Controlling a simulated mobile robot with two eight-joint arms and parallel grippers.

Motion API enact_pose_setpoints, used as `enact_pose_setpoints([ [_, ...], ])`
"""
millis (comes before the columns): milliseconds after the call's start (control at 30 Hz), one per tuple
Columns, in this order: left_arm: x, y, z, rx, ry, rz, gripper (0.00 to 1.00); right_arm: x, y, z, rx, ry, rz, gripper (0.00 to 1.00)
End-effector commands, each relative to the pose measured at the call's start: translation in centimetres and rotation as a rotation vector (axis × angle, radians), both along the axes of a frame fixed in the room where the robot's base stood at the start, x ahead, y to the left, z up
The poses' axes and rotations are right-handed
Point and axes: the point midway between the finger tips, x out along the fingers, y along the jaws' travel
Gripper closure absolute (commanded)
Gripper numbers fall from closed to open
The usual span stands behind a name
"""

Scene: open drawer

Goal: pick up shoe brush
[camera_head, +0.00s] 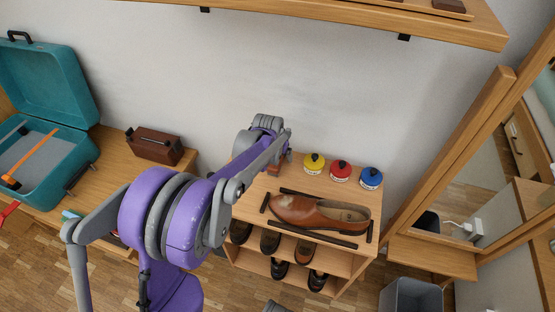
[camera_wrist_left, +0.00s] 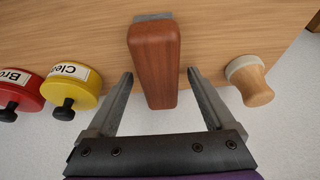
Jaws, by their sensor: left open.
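The shoe brush (camera_wrist_left: 153,62) is a reddish-brown wooden block with a grey bristle end, on the wooden top in the left wrist view. My left gripper (camera_wrist_left: 160,76) is open, with one finger on each side of the brush's near part. Gaps show between both fingers and the wood. In the head view my left arm reaches over the shoe rack's left end. My wrist hides most of the brush there, and the fingertips are not clear. My right gripper is not in view.
Yellow (camera_head: 314,164), red (camera_head: 340,171) and blue (camera_head: 371,178) tins stand right of my gripper along the wall. A brown shoe (camera_head: 320,213) lies in front of them. A wooden-handled round brush (camera_wrist_left: 250,80) stands beside the gripper. A shelf (camera_head: 470,25) hangs above.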

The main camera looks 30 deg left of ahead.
Motion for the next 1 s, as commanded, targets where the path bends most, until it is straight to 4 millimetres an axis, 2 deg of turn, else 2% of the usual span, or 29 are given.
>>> enact_pose_setpoints([
  [467,0.01,0.00,-0.35,0.000,0.000,0.000,0.12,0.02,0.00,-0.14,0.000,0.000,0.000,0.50],
  [567,0.01,0.00,-0.35,0.000,0.000,0.000,0.27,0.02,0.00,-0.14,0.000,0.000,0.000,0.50],
  [900,0.00,0.00,-0.35,0.000,0.000,0.000,0.88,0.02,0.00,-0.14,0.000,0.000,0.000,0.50],
  [967,-0.01,0.00,-0.35,0.000,0.000,0.000,0.99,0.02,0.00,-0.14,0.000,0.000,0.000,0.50],
  [1000,-0.01,0.00,-0.35,0.000,0.000,0.000,1.00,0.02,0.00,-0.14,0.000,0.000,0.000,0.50],
])
